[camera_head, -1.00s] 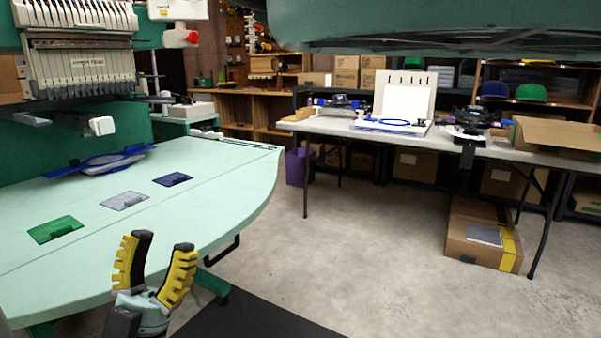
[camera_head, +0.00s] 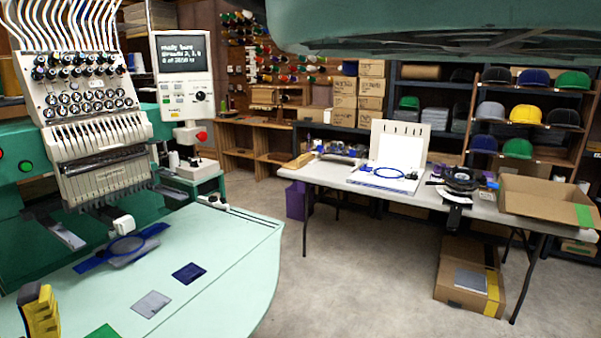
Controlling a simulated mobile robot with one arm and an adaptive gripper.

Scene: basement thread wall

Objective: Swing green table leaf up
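The pale green table leaf (camera_head: 225,285) is part of the tabletop in front of the embroidery machine. It looks level, with a curved outer edge at the right and a thin seam line across the top. The leaf's underside and any support are out of view. My gripper (camera_head: 38,310) shows only in part at the bottom left corner, as yellow ribbed finger pads over the tabletop. Its lower part is cut off by the frame, so its opening is unclear. I see nothing held in it.
Patches in dark blue (camera_head: 189,273), grey (camera_head: 151,304) and green (camera_head: 103,331) lie on the tabletop. A blue hoop (camera_head: 125,246) sits under the machine head (camera_head: 90,110). A white folding table (camera_head: 330,175) stands behind; the floor (camera_head: 365,270) between is open.

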